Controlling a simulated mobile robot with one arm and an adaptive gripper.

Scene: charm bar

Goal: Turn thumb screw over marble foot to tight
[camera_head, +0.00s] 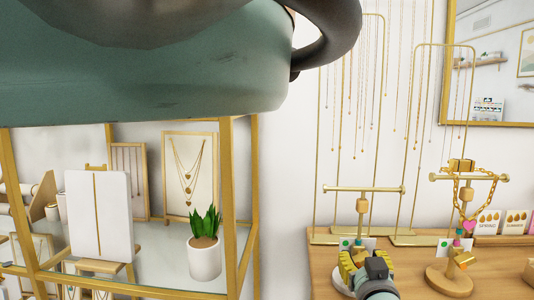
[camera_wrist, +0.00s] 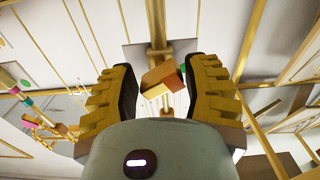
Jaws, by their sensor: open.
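My gripper (camera_head: 354,262) is low at the left T-bar stand (camera_head: 362,190) in the head view and covers most of its lower part. A pale foot edge (camera_head: 337,275) shows left of my fingers; I cannot tell clearly that it is marble. In the wrist view my gripper (camera_wrist: 158,72) is open, with yellow ribbed fingers on either side of a gold block-like thumb screw (camera_wrist: 162,78) on a gold post (camera_wrist: 155,25). The screw looks tilted, and gaps seem to remain at both fingers. The screw is hidden in the head view.
A second T-bar stand (camera_head: 469,178) with a chain, a gold screw (camera_head: 463,260) and a wooden foot (camera_head: 449,281) stands to the right. Tall necklace frames (camera_head: 415,45) stand behind. A glass-shelved case (camera_head: 237,200) is left. The wooden counter (camera_head: 400,268) has bare room between the stands.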

